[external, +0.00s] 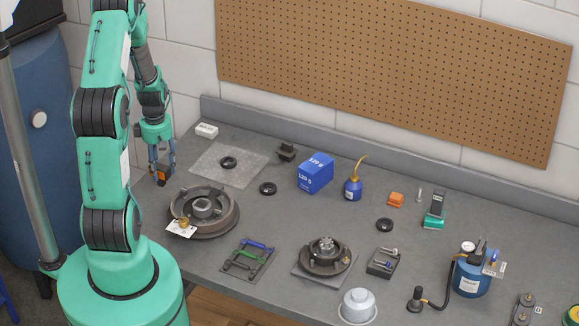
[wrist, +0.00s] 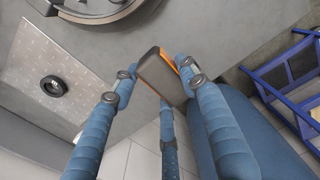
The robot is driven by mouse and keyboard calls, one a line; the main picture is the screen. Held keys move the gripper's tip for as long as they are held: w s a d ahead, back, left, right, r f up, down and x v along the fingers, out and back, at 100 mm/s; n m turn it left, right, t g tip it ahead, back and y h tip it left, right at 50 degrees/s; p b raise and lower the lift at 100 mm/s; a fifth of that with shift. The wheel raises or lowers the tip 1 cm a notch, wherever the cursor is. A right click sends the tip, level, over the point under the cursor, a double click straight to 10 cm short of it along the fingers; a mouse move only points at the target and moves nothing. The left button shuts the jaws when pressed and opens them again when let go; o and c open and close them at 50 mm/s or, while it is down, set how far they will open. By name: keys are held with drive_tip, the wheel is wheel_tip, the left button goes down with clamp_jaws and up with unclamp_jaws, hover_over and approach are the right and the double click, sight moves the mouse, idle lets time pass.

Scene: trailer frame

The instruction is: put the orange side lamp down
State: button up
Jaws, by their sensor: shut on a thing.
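My gripper (external: 161,163) is shut on the orange side lamp (external: 161,176), at the far left end of the grey bench (external: 215,268). In the wrist view my gripper (wrist: 158,84) has its blue fingers around the lamp (wrist: 158,76), which shows a dark grey-brown face with orange along its edges. The lamp lies over or close to the bench's end edge; I cannot tell whether it touches the top. A second orange block (external: 395,200) lies on the bench at the right.
A round brake drum (external: 230,219) stands just right of the lamp. A blue tank (external: 38,150) and a blue metal frame (wrist: 290,78) stand beyond the bench's end.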

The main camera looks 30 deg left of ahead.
drive_tip(key=w, duration=0.1)
drive_tip(key=w+a, duration=0.1)
drive_tip(key=w, duration=0.1)
drive_tip(key=w+a, duration=0.1)
drive_tip(key=w, duration=0.1)
drive_tip(key=shift+w+a+f, duration=0.1)
drive_tip(key=shift+w+f, duration=0.05)
drive_tip(key=shift+f, duration=0.1)
drive_tip(key=shift+f, duration=0.1)
drive_tip(key=shift+f, duration=1.65)
drive_tip(key=shift+f, duration=0.2)
drive_tip(key=o, duration=1.2)
drive_tip(key=shift+o, duration=0.2)
drive_tip(key=shift+r, duration=0.15)
wheel_tip(320, 180, up, 12)
